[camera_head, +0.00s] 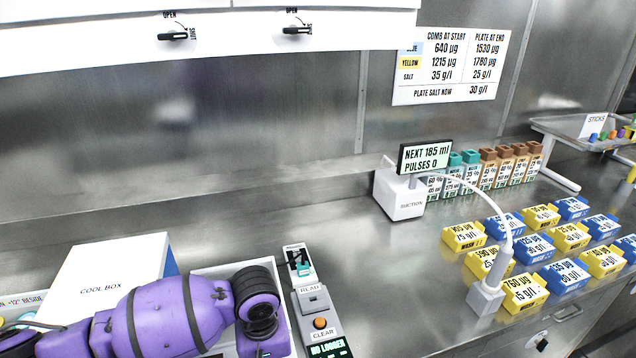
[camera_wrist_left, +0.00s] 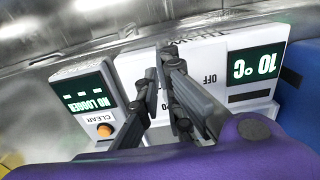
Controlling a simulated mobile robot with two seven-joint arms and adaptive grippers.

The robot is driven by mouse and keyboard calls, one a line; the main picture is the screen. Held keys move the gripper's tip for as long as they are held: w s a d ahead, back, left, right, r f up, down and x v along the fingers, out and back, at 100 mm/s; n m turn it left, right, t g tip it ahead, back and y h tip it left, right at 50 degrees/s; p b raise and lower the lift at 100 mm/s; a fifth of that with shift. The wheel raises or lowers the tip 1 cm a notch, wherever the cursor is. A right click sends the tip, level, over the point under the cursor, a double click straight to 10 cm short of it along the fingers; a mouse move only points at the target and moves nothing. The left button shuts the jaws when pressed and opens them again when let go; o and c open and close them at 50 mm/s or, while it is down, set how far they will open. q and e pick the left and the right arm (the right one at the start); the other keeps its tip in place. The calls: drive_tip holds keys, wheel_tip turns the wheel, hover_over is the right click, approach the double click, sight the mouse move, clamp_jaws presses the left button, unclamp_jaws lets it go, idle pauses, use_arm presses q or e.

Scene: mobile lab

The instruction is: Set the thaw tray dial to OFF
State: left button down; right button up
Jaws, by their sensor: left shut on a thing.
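The thaw tray's white control panel (camera_wrist_left: 130,68) shows upside down in the left wrist view, with an OFF mark (camera_wrist_left: 210,77) and a dark screen (camera_wrist_left: 255,64) reading 10 °C. My left gripper (camera_wrist_left: 164,55) reaches onto this panel, left of the OFF mark. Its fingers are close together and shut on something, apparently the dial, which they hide. I cannot read the dial's setting. In the head view my purple left arm covers the gripper and much of a white unit (camera_head: 232,266) beside the cool box. My right gripper is not in view.
A white cool box (camera_head: 110,270) stands left of the unit. A logger with an orange CLEAR button (camera_head: 320,323) is close on its right; it also shows in the wrist view (camera_wrist_left: 88,102). A suction unit (camera_head: 400,197) and blue and yellow blocks (camera_head: 533,247) stand farther right.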

use_arm(q)
wheel_tip(320, 180, up, 4)
drive_tip(key=shift+d+r, duration=0.1)
drive_tip(key=shift+w+r, duration=0.15)
drive_tip(key=shift+r, duration=0.3)
